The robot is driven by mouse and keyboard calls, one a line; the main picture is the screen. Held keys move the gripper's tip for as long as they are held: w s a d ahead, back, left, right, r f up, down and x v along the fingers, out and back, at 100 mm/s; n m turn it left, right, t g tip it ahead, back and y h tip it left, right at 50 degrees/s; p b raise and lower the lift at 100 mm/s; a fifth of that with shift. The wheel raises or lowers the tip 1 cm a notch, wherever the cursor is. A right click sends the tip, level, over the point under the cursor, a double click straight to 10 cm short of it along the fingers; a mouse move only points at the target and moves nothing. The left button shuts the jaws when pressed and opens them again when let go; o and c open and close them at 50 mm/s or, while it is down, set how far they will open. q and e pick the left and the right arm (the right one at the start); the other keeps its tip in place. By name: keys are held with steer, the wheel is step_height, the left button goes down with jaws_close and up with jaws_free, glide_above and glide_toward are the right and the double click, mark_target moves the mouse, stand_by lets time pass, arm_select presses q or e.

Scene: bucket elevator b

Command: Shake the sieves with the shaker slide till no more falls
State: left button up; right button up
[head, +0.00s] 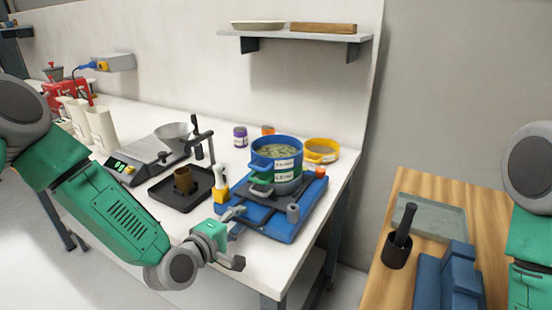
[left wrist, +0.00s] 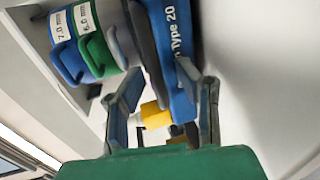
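The sieve stack stands on the blue shaker (head: 277,230). A blue sieve (head: 277,147) with pale greenish pieces inside sits above a green sieve (head: 262,189). In the left wrist view the blue sieve (left wrist: 66,62) is labelled 7.0 mm and the green sieve (left wrist: 100,52) 5.0 mm; the shaker body (left wrist: 178,75) shows "Type 20". A dark slide plate (head: 258,207) lies under the stack. My left gripper (head: 238,238) is at the shaker's front left edge. Its fingers (left wrist: 168,92) are spread, with nothing visibly clamped between them. My right gripper is out of view.
A yellow sieve (head: 322,151) stands behind the stack. A yellow-and-white bottle (head: 221,186), a black tray (head: 168,197) with a brown cup and a scale (head: 143,157) lie left. A wooden table (head: 485,203) with a mortar-like pot (head: 397,250) is right, across a gap.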

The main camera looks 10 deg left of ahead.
arm_select(q)
steer(key=shift+a, duration=0.15)
jaws_close()
steer(key=shift+s, duration=0.4)
steer(key=shift+s+a+f+p, duration=0.15)
steer(key=shift+s+a, duration=0.15)
steer(key=shift+s, duration=0.65)
steer(key=shift+s+a+p, duration=0.15)
steer(key=shift+s+a, duration=0.1)
steer(key=shift+s, duration=0.7)
